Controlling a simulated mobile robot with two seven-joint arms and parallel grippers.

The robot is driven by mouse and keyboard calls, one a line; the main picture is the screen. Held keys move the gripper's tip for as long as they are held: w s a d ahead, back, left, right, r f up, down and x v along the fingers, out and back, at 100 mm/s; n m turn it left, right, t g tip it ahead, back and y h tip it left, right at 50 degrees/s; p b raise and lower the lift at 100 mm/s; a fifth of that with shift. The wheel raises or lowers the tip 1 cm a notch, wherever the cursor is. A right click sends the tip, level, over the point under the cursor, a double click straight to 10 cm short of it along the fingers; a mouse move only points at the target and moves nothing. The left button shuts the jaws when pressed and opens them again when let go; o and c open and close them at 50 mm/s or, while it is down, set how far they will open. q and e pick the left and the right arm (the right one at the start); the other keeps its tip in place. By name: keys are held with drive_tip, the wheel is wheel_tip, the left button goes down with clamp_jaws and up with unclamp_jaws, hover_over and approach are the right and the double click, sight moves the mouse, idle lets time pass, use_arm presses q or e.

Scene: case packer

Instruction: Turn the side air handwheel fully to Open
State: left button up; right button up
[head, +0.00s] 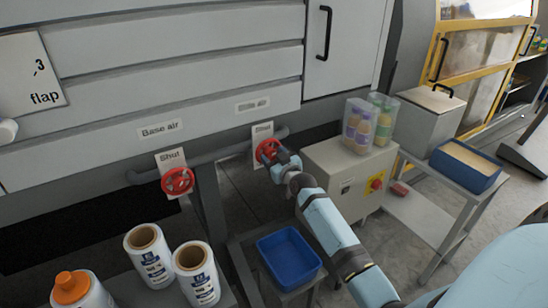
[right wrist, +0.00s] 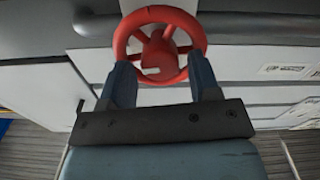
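The side air handwheel (head: 267,150) is a small red spoked wheel on the grey pipe, below a faint label (head: 253,106) that seems to read "Side air". A plate behind it reads "Shut" (head: 263,128). My right gripper (head: 275,156) is at this wheel, partly covering it in the head view. In the right wrist view, the red wheel (right wrist: 158,15) lies straight ahead, and the fingers of the right gripper (right wrist: 163,78) stand wide apart at its two sides, overlapping the lower rim. I cannot tell whether they touch it. My left gripper is out of view.
A second red handwheel (head: 178,181), under "Base air" (head: 160,130), sits left on the same pipe (head: 218,154). A grey control box (head: 340,172) with a red-and-yellow button stands close to the right.

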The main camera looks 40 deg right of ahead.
drive_tip(key=c, duration=0.7)
drive_tip(key=shift+o, duration=0.2)
drive_tip(key=shift+m, duration=0.4)
drive_tip(key=m+p, duration=0.1)
drive_tip(key=m, duration=0.2)
drive_tip(key=m+p, duration=0.1)
drive_tip(key=m, duration=0.2)
drive_tip(key=shift+m, duration=0.3)
drive_tip(key=m+p, duration=0.1)
drive_tip(key=m, duration=1.1)
drive_tip(key=shift+f+p, duration=0.1)
drive_tip(key=shift+p, duration=0.2)
drive_tip(key=shift+m, duration=0.3)
